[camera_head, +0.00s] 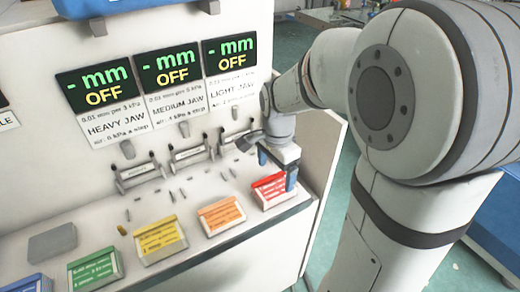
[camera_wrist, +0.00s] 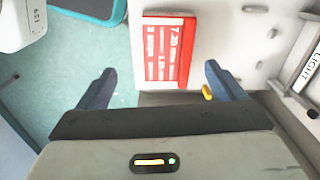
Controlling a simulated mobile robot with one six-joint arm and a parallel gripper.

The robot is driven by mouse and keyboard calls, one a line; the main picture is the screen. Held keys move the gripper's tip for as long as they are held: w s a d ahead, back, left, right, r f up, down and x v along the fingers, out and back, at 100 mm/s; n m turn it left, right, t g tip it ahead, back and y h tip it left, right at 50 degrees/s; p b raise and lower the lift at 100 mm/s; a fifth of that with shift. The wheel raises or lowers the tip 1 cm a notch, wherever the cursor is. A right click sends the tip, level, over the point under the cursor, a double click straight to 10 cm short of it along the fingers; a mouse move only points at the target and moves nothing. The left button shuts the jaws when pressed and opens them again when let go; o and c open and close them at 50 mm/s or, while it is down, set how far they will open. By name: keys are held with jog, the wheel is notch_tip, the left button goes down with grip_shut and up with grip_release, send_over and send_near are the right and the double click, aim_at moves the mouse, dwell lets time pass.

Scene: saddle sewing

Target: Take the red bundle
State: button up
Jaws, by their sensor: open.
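The red bundle (camera_head: 270,190) is a small red box-like packet with a white-lettered label, at the right end of a row of coloured bundles on the white bench. In the wrist view the red bundle (camera_wrist: 168,52) lies ahead of my gripper, between the lines of the two fingers. My gripper (camera_head: 278,172) is above and at the red bundle in the head view, its blue fingers hiding part of it. In the wrist view my gripper (camera_wrist: 157,88) is open and empty, with the fingers wide apart. I cannot tell whether a finger touches the bundle.
Orange (camera_head: 221,216), yellow (camera_head: 159,240) and green (camera_head: 95,269) bundles stand to the left. A grey block (camera_head: 52,243) is behind the green one. Jaw fixtures (camera_head: 190,155) and small loose pieces lie behind. The bench's right edge is close to the red bundle.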

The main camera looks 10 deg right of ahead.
aim_at(274, 186)
jog(key=shift+w+f+m, duration=0.25)
jog(key=shift+w+m, duration=0.15)
jog(key=shift+w+f, duration=0.1)
jog(key=shift+f, duration=0.2)
jog(key=f, duration=0.5)
jog(key=f+p, duration=0.1)
jog(key=f, duration=0.1)
jog(key=shift+w+d+f, duration=0.15)
jog(key=shift+w, duration=0.1)
jog(key=c, duration=1.2)
